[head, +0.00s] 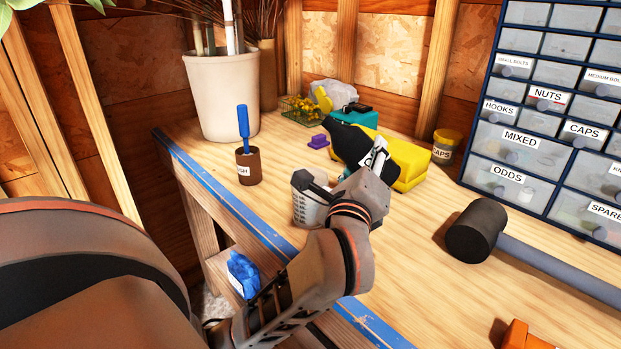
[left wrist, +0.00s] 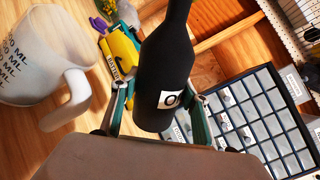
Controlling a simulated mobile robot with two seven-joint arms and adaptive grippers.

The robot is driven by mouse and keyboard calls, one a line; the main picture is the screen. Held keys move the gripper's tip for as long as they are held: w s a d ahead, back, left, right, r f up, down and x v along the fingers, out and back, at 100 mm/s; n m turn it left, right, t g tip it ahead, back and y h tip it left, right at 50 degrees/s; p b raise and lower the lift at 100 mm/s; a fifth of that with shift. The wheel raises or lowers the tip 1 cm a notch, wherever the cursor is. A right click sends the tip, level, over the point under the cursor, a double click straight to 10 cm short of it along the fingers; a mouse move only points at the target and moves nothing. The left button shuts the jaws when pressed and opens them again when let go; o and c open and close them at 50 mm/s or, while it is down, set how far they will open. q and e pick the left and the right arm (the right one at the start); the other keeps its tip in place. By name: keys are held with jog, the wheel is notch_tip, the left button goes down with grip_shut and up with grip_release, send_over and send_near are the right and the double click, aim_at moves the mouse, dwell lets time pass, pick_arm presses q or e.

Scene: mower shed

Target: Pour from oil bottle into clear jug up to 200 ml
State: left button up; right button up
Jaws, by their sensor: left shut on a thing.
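The oil bottle (head: 350,142) is black with a white label that starts with "O". My left gripper (head: 364,165) is shut on it. In the head view the bottle leans, with its neck toward the upper left. In the left wrist view the bottle (left wrist: 168,62) stands between the two fingers, its mouth cut off by the top edge. The clear jug (head: 307,205), with dark ML marks and a handle, stands on the bench just left of my gripper, partly hidden by it. The jug (left wrist: 42,58) is at the left in the wrist view. I see no oil stream. My right gripper is not in view.
A brown cup (head: 249,166) with a blue-handled tool stands left of the jug. A yellow battery pack (head: 407,160) lies behind the bottle. A black-headed mallet (head: 474,232) lies at right, before the drawer cabinet (head: 545,110). The bench's blue-taped edge (head: 225,200) runs along the left.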

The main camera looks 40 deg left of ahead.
pick_arm(q)
jog(key=shift+w+d+f+n+b, duration=0.1)
jog(key=shift+f+n+b, duration=0.3)
jog(key=shift+b, duration=0.1)
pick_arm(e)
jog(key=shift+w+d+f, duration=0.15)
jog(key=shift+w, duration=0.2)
pick_arm(q)
jog(key=shift+d+f+b, duration=0.1)
jog(key=shift+f+b, duration=0.15)
jog(key=shift+b, duration=0.05)
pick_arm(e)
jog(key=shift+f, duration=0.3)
